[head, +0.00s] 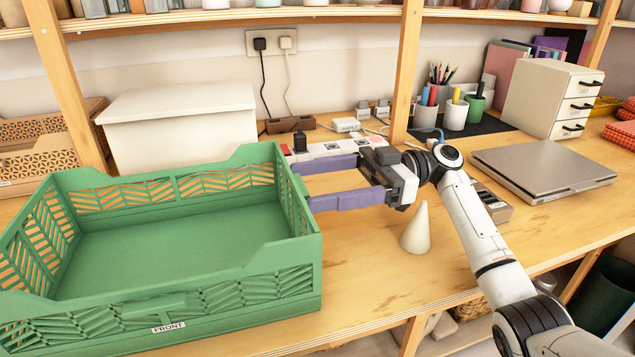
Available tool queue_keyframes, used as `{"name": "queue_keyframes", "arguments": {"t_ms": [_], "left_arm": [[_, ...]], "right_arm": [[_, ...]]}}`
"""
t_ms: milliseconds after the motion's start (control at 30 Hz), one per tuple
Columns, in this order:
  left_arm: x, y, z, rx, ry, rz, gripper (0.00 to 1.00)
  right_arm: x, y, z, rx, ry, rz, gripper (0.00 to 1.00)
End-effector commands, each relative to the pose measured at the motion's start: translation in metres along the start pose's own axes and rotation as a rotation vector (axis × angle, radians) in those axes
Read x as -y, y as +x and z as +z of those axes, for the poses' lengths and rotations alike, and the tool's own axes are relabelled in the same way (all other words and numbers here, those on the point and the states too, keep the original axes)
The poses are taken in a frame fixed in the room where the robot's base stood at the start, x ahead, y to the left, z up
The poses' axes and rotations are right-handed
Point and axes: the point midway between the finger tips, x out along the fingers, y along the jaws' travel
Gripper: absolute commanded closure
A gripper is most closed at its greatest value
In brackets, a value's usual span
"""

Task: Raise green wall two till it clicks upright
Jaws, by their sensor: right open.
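A green folding crate (170,239) stands on the wooden desk at the left, with a FRONT label on its near side. Its front wall (230,300), back wall (180,187), left wall (38,250) and right wall (297,205) all look upright. No number shows, so I cannot tell which is wall two, nor whether any latch has clicked. My right gripper (303,184) is open, its two purple fingers pointing left at the outer side of the right wall. The fingertips are at or very near that wall; contact is unclear. My left gripper is out of view.
A white cone (416,230) stands just below my right gripper. A power strip (335,148) and a white box (180,130) are behind the crate. A closed laptop (543,168) lies at the right. Bare desk lies right of the crate.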

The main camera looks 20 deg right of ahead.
Motion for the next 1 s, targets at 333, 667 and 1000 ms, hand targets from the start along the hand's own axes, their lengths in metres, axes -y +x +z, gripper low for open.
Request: {"name": "queue_keyframes", "arguments": {"t_ms": [333, 667, 1000], "left_arm": [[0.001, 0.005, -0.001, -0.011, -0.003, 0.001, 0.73], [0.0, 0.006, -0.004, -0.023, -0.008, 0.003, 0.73], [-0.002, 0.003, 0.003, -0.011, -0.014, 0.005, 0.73]], "right_arm": [[-0.001, -0.058, 0.0, -0.001, 0.0, 0.004, 0.27], [0.0, -0.099, -0.001, -0.002, -0.001, 0.001, 0.27], [0.0, -0.102, 0.0, -0.002, -0.001, 0.0, 0.27]]}}
